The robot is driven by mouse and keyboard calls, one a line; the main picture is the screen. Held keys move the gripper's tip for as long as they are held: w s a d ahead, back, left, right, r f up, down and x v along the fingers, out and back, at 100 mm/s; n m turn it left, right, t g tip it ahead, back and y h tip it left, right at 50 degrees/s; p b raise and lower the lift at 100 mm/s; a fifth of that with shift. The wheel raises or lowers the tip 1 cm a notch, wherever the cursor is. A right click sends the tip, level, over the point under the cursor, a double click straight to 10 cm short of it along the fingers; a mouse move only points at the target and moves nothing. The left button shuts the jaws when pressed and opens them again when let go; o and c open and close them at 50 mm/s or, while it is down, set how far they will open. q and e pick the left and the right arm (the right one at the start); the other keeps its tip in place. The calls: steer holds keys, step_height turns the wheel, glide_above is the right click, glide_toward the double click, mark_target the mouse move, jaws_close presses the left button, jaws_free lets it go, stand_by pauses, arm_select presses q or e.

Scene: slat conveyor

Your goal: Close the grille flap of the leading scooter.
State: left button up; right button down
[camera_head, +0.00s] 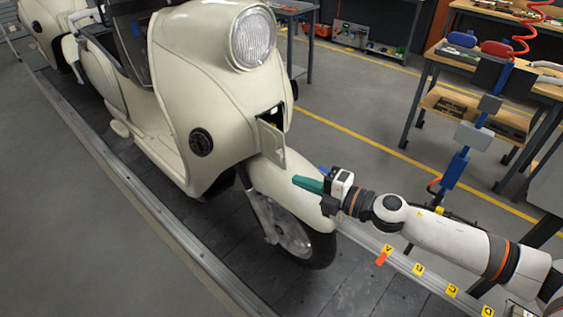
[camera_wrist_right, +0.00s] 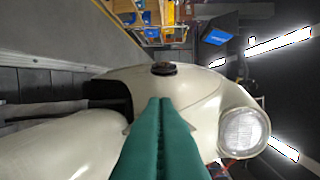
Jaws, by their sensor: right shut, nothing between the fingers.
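The leading scooter (camera_head: 205,95) is cream and stands on the slat conveyor. Its small grille flap (camera_head: 271,145) is on the front below the headlight (camera_head: 252,37) and stands swung out, with a dark opening behind it. My right gripper (camera_head: 296,181) has green fingers, shut and empty, just right of and below the flap, over the front fender. In the right wrist view, the shut fingers (camera_wrist_right: 161,100) point at the scooter's body (camera_wrist_right: 195,92) and cover much of the flap area. My left gripper is not in view.
A second cream scooter (camera_head: 42,22) stands behind at top left. A metal rail (camera_head: 150,205) edges the conveyor. Lettered yellow tags (camera_head: 418,269) sit along the right rail.

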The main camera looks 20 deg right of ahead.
steer(key=r+p+x, duration=0.1)
steer(key=p+x, duration=0.3)
steer(key=x, duration=0.6)
steer(key=d, duration=0.1)
steer(key=w+d, duration=0.1)
steer(key=d+f, duration=0.1)
steer(key=shift+w+d, duration=0.2)
steer(key=shift+d, duration=0.1)
steer(key=shift+g+b, duration=0.3)
